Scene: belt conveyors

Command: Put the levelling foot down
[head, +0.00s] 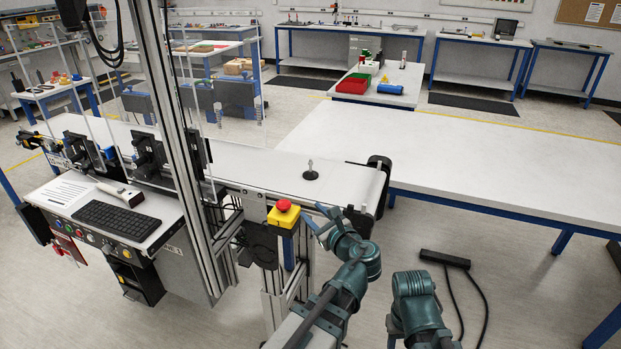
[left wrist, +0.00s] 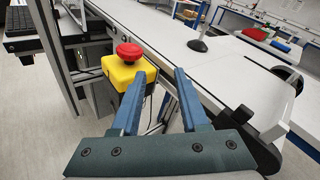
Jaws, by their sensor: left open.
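The levelling foot (head: 311,171) stands upright on the white conveyor belt (head: 253,166), near the belt's right end. It has a round dark base and a thin light stem. It also shows in the left wrist view (left wrist: 198,44), beyond my fingers and apart from them. My left gripper (head: 319,217) is open and empty at the near side of the belt, in front of the foot. Its two blue fingers (left wrist: 160,75) are spread apart in the left wrist view. My right arm shows at the lower right of the head view, but its gripper does not.
A yellow emergency-stop box with a red button (head: 283,212) is close to my left gripper, left of it. The belt's dark end roller housing (head: 378,178) is to the right. A large bare white table (head: 470,165) lies beyond. An aluminium post (head: 178,130) rises left.

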